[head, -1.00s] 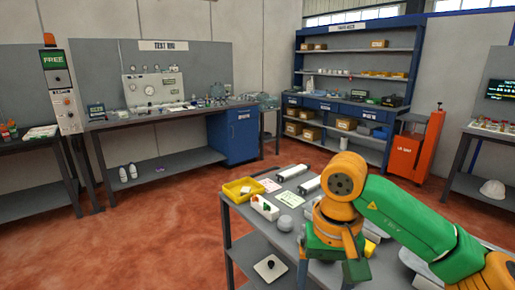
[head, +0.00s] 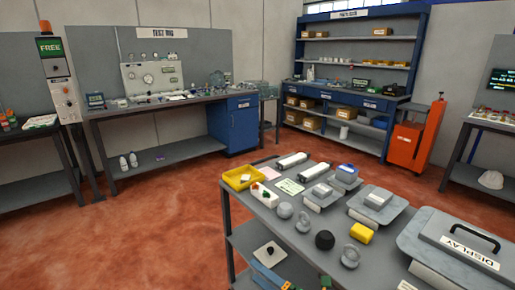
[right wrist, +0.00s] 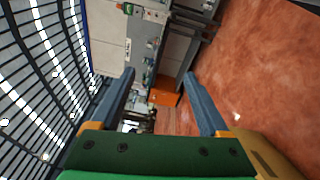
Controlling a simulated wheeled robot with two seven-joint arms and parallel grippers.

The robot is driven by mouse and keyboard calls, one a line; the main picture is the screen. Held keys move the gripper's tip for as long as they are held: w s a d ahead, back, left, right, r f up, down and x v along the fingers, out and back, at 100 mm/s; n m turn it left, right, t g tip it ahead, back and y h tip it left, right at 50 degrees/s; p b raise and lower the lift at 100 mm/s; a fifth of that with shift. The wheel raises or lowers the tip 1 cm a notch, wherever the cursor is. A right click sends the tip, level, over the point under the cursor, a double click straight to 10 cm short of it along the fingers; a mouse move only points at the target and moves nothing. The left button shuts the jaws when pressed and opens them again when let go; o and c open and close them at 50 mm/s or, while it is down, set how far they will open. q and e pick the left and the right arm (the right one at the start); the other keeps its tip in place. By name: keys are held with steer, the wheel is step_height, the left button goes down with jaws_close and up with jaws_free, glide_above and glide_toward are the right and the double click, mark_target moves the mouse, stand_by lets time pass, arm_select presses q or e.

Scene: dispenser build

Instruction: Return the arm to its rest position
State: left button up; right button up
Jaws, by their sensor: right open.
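My right gripper (head: 268,275) shows only in part at the bottom edge of the head view, low beside the front of the grey parts table (head: 228,215). In the right wrist view, my right gripper (right wrist: 159,77) has its two blue-grey fingers spread wide with nothing between them. That view looks out sideways over the red floor, toward benches and an orange cabinet (right wrist: 164,92). Most of my right arm is outside the head view. My left gripper is not in view.
A test bench (head: 170,105), blue shelving (head: 350,90) and an orange cart (head: 412,140) stand behind. Open red floor (head: 130,235) lies left.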

steer(key=s+d+f+m+g+h, duration=0.1)
steer(key=s+d+f+m+h, duration=0.3)
steer(key=f+m, duration=0.3)
steer(key=s+d+f+m+h, duration=0.3)
steer(key=s+d+f+m, duration=0.1)
steer(key=f, duration=0.5)
steer(key=s+d+f+m+g+h, duration=0.1)
steer(key=s+d+f+m+h, duration=0.4)
steer(key=f, duration=0.4)
steer(key=s+d+f+m+g, duration=0.1)
steer(key=s+f+m+g, duration=0.2)
steer(key=s, duration=0.6)
steer(key=s+d+f+m+g+h, duration=0.1)
steer(key=s+d+f+m+g, duration=0.1)
steer(key=s, duration=0.8)
steer(key=s+d+f+m+g, duration=0.2)
steer(key=s+f+m+g, duration=0.2)
steer(key=s, duration=0.5)
step_height(320, 180, down, 2)
steer(key=shift+s+f+m+h, duration=0.2)
steer(key=shift+s+m+h, duration=0.2)
steer(key=shift+m, duration=0.7)
